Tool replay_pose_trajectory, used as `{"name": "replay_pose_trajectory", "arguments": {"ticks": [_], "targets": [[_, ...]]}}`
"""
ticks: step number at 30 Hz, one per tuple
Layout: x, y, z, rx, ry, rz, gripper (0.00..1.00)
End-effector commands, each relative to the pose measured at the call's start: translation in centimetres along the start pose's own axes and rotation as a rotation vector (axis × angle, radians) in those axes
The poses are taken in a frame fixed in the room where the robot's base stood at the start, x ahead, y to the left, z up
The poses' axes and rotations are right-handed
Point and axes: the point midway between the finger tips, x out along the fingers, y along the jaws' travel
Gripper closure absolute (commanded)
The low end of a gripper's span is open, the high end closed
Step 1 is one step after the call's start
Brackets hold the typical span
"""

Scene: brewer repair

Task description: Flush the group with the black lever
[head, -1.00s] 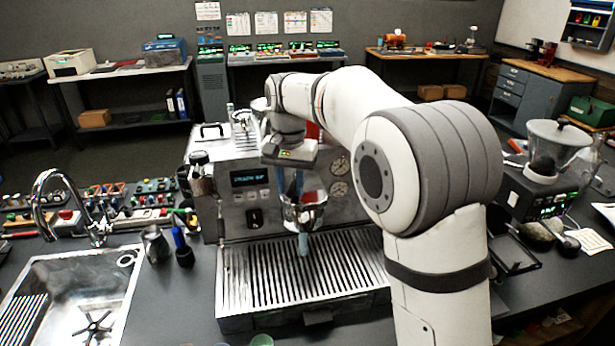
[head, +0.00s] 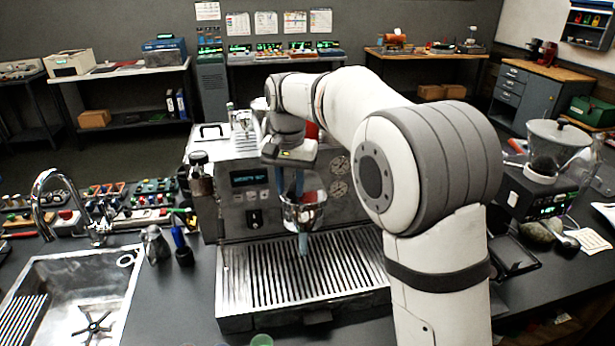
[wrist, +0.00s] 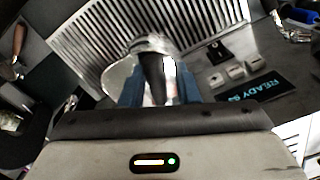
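The espresso machine (head: 235,205) stands in the middle of the counter in the head view, its small display lit. My gripper (head: 300,185) points down in front of the machine's group, above the drip tray (head: 300,275). A shiny metal cup-like part (head: 305,212) shows just below it, with a grey-blue handle end under that. In the wrist view, a black tapered part (wrist: 153,75), perhaps the lever, lies between my two blue fingers (wrist: 158,92). Whether they press on it is unclear. The wrist view shows the display (wrist: 255,92) reading "READY" and part of a number.
A sink (head: 70,300) with a curved tap (head: 60,205) is at left. A metal pitcher (head: 155,245) and a blue-handled tool (head: 181,245) stand between sink and machine. A grinder (head: 545,170) stands at right, beyond my arm.

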Motion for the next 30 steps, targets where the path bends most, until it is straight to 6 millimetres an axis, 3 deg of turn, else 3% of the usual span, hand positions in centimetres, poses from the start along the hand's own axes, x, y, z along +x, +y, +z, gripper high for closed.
{"name": "replay_pose_trajectory", "arguments": {"ticks": [14, 30], "targets": [[0.0, 0.1, 0.0, -0.018, -0.001, -0.001, 0.73], [-0.1, 2.6, -0.4, -0.336, 0.000, 0.000, 0.73]]}}
